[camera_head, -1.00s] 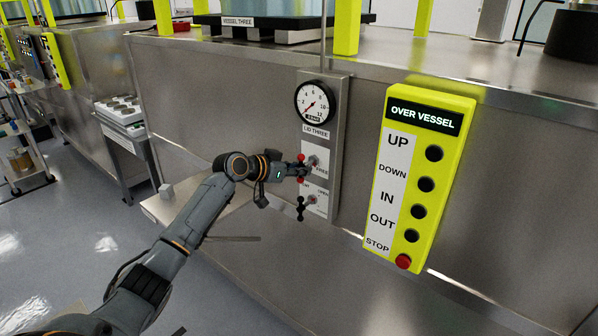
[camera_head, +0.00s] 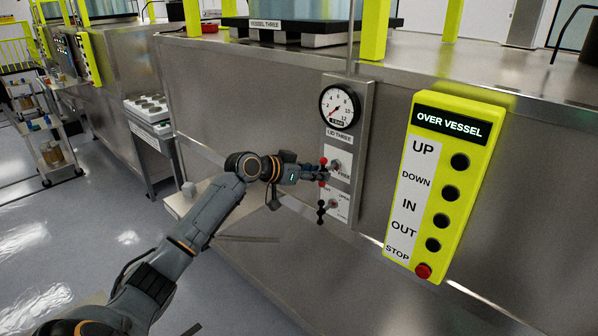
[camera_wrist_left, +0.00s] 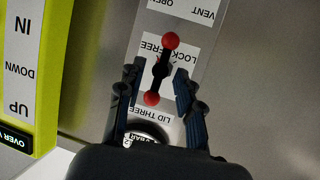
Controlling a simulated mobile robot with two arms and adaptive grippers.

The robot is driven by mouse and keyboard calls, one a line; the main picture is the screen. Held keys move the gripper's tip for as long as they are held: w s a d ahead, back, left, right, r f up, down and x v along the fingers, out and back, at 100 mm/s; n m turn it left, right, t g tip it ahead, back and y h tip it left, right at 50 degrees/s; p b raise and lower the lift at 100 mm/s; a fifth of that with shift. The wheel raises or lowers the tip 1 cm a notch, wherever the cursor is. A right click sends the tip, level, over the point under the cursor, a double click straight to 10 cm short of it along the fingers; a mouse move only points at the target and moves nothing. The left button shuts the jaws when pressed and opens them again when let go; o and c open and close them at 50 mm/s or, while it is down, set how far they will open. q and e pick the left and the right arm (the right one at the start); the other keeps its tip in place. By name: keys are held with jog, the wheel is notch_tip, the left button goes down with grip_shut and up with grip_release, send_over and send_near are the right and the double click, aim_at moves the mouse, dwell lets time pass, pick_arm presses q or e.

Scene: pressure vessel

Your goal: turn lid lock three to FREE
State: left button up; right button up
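Lid lock three is a small black handle with a red ball at each end (camera_wrist_left: 161,69), on a white LOCK/FREE label plate (camera_wrist_left: 187,50) that appears upside down in the left wrist view. The handle lies nearly lengthwise in that view, leaning slightly right at the top. My left gripper (camera_wrist_left: 157,75) is open, its dark fingers on either side of the handle's lower part, with visible gaps. Which word the handle indicates I cannot tell. In the head view, my left gripper (camera_head: 318,172) is at the panel and partly covers the lock's red balls (camera_head: 323,160). My right gripper is not in view.
A pressure gauge (camera_head: 340,105) sits above the lock, over the LID THREE label (camera_head: 339,136). A black-knobbed vent handle (camera_head: 321,212) is close below. A yellow OVER VESSEL control box (camera_head: 480,150) stands out to the right.

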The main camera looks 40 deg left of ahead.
pick_arm(q)
jog(key=v, duration=0.8)
jog(key=shift+s+r, duration=0.2)
jog(key=shift+s, duration=0.15)
jog(key=shift+d, duration=0.1)
